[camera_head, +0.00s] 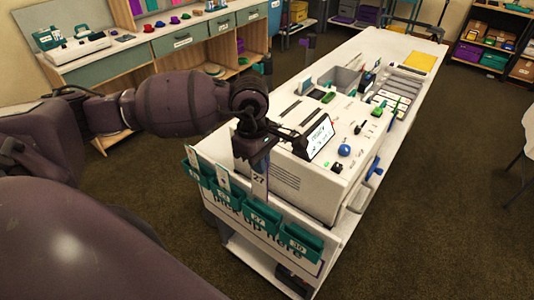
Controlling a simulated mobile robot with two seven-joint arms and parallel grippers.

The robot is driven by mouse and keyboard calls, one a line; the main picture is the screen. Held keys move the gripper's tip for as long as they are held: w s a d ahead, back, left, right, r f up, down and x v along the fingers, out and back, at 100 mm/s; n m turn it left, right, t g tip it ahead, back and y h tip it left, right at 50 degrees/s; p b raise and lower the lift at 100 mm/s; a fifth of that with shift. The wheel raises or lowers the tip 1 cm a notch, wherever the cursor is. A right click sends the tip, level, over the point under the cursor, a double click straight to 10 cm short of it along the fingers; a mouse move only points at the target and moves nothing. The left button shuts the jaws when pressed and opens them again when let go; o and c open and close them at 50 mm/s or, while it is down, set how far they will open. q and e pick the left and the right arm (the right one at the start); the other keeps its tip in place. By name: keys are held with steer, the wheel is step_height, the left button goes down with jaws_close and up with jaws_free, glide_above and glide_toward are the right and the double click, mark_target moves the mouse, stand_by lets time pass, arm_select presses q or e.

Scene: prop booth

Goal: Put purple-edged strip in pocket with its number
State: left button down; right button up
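My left gripper (255,166) is at the near end of the white counter, pointing down above a row of teal pockets. It appears shut on a pale strip (259,185) that hangs upright below the fingers and reads 27. Its edge colour is too small to tell. The strip is above or in front of a pocket (262,216) whose label seems to read 27; I cannot tell whether its lower end is inside. The rightmost pocket (300,241) seems to read 30. Two pockets to the left (197,178) (227,197) have pale strips standing in them. My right gripper is not in view.
A shelf unit (170,42) stands behind on the left. Brown carpet (440,200) is clear on the right.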

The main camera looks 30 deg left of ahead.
mark_target(260, 178)
arm_select(q)
steer(key=shift+s+f+b, duration=0.2)
steer(key=shift+f+b, duration=0.8)
steer(key=shift+f, duration=1.35)
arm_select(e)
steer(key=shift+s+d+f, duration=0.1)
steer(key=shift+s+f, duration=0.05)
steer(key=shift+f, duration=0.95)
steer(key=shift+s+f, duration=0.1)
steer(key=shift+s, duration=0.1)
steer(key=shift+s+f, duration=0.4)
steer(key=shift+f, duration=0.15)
arm_select(q)
steer(key=shift+d, duration=0.1)
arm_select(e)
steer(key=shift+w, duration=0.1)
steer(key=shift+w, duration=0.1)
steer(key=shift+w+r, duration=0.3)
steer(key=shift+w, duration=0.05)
